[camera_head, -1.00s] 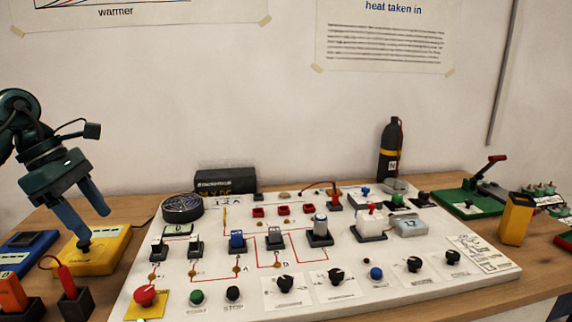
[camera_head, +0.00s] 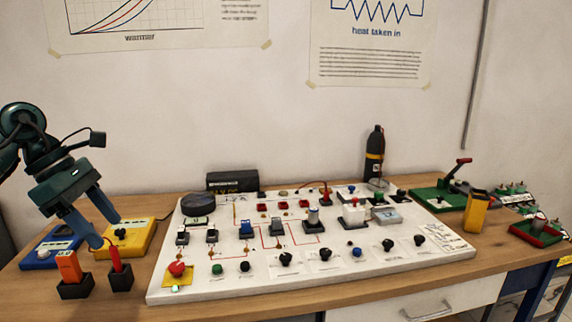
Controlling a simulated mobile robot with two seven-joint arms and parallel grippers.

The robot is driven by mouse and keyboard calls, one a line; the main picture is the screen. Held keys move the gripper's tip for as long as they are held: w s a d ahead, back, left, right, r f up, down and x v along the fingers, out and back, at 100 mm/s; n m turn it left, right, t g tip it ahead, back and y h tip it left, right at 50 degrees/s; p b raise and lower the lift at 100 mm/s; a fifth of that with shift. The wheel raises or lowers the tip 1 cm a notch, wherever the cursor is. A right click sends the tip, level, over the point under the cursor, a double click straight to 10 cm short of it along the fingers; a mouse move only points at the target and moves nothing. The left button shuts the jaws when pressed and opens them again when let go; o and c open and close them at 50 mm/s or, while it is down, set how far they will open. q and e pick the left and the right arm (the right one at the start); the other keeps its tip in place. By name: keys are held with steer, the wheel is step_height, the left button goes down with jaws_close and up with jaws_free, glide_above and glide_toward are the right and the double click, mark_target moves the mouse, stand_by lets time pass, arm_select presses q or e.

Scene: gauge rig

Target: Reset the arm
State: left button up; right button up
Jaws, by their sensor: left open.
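My left gripper (camera_head: 105,231) hangs at the left of the table, with its two blue fingers apart and nothing between them. Its fingers point down and slightly right. They overlap the yellow box (camera_head: 141,238) with a black knob in the picture. One fingertip shows close to the top of a red-handled probe (camera_head: 116,256) standing in a black holder; I cannot tell whether they touch. My right gripper is not in view.
A blue box (camera_head: 42,256) and an orange tool (camera_head: 69,266) in a black holder stand near the gripper. The white gauge board (camera_head: 330,283) with switches and knobs fills the middle. A dark bottle (camera_head: 374,150) and a green lever base (camera_head: 432,196) stand farther right.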

arm_select(q)
steer(key=s+d+f+n+t+h, duration=0.1)
steer(key=d+f+n+t+h, duration=0.15)
steer(key=d+n+h, duration=0.45)
steer(key=d+f+n+t+h+p, duration=0.1)
steer(key=d+f+n+t+h, duration=0.2)
steer(key=d, duration=0.7)
steer(key=s+d+f+n+t+h, duration=0.1)
steer(key=d+f+n+h, duration=0.4)
steer(key=d, duration=0.4)
steer(key=s+a+f+n+t+y+p, duration=0.15)
steer(key=f+n+t+y, duration=0.4)
steer(key=n, duration=0.75)
steer(key=s+a+f+n+t+y, duration=0.3)
steer(key=f+n+y, duration=0.55)
steer(key=n, duration=0.35)
steer(key=s+a+f+n+g+y, duration=0.1)
steer(key=s+f+n+g+y, duration=0.2)
steer(key=s+f+n+g, duration=0.2)
steer(key=s+f+n, duration=0.3)
steer(key=s+f, duration=0.3)
steer(key=shift+s+a+f+n, duration=0.3)
steer(key=shift+f, duration=0.1)
steer(key=shift+c, duration=0.6)
